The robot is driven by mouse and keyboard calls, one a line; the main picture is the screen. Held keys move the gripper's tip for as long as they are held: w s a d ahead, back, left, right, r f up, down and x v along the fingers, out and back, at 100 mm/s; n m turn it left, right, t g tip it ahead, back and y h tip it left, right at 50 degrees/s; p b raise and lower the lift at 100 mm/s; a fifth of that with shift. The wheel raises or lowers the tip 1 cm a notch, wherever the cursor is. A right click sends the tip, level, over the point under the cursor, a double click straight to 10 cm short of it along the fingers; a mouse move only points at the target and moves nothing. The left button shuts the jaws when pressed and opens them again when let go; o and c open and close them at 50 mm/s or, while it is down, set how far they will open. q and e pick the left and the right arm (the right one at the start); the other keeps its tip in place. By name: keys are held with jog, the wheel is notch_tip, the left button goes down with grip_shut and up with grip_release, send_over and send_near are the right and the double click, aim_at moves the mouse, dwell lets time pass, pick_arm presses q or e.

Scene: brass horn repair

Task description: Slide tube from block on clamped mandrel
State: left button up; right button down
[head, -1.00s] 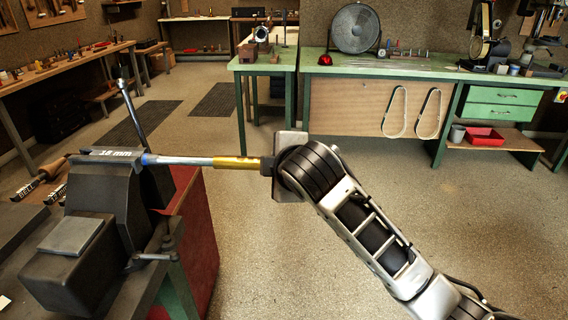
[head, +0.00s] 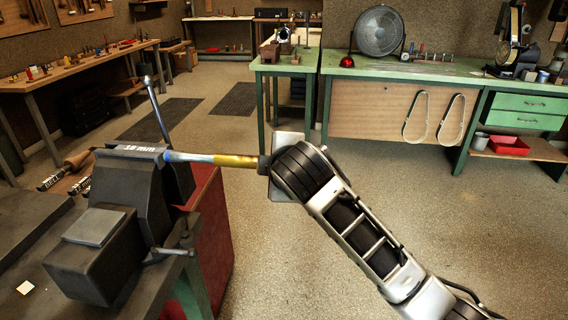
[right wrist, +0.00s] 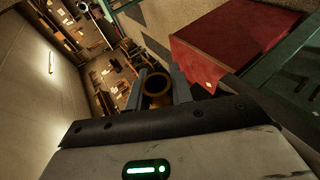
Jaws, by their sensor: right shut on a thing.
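The steel mandrel (head: 190,157) sticks out to the right from the dark vise (head: 128,185) in the head view, roughly level. A label on the vise's top reads 18 mm. The brass tube (head: 235,161) lies in line with the mandrel at its right end, with bare mandrel between tube and vise. How far the mandrel reaches inside the tube is hidden. My right gripper (head: 263,165) is shut on the tube's right end. The right wrist view shows the tube's round open end (right wrist: 158,84) between the fingers. My left gripper is out of view.
The vise sits on a bench at left, with a red panel (head: 213,225) below. Its handle bar (head: 157,108) rises behind the mandrel. Wooden-handled tools (head: 75,162) lie left of the vise. Open floor (head: 300,275) lies right; a green bench (head: 400,70) with a fan stands behind.

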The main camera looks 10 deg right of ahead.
aim_at(247, 162)
jog(key=shift+w+a, duration=0.3)
jog(key=shift+a, duration=0.7)
jog(key=shift+w+a, duration=0.25)
jog(key=shift+a, duration=0.8)
jog(key=shift+w+a, duration=0.3)
jog(key=shift+a, duration=0.7)
jog(key=c, duration=1.1)
grip_release()
jog(key=shift+c, duration=0.2)
pick_arm(q)
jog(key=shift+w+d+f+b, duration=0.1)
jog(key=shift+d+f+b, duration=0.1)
jog(key=shift+b, duration=0.45)
pick_arm(e)
jog(key=v, duration=1.6)
